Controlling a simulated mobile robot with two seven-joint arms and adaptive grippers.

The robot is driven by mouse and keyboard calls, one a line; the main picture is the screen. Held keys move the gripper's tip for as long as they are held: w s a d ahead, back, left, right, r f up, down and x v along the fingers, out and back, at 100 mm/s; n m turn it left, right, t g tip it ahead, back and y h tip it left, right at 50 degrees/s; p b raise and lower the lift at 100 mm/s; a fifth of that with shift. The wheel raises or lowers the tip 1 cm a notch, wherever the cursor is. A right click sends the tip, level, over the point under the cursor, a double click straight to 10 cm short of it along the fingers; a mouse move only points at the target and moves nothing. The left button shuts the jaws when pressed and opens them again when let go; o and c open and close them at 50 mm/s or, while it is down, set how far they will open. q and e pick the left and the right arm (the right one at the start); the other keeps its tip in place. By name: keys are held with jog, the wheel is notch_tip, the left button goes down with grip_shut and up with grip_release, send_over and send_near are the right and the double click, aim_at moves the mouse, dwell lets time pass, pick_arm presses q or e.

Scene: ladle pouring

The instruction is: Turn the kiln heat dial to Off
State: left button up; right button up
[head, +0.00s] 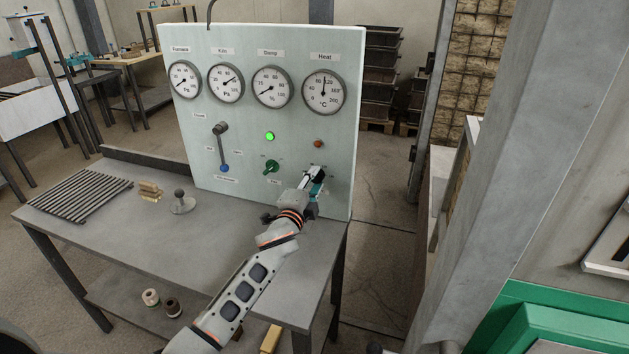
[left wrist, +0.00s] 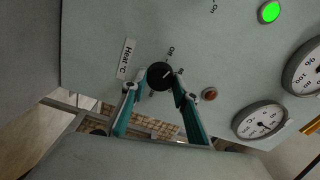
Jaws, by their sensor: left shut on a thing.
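The heat dial (left wrist: 160,76) is a round black knob on the pale control panel (head: 210,120), beside a "Heat °C" label (left wrist: 127,59). An "Off" mark (left wrist: 171,51) is printed next to it. A light line on the knob's face slants to the upper right in the left wrist view; I cannot tell exactly which mark it meets. My left gripper (left wrist: 160,83) has one teal finger on each side of the knob and is shut on it. In the head view the left gripper (head: 314,180) hides the dial. My right gripper is not in view.
Four-gauge row tops the panel; the Heat gauge (head: 324,92) needle points nearly straight up. A green lamp (head: 270,136) is lit. A green knob (head: 272,167) and a lever (head: 222,147) are left of my gripper. Metal rods (head: 80,200) lie on the grey table (head: 130,240).

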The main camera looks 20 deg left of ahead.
pick_arm(q)
jog(key=n, duration=0.2)
jog(key=shift+r+n+p, duration=0.1)
jog(key=shift+n+p, duration=0.25)
jog(key=shift+n, duration=0.55)
jog(key=o, duration=1.1)
jog(key=shift+s, duration=0.3)
jog(key=s, duration=1.1)
jog(key=shift+s+a, duration=0.2)
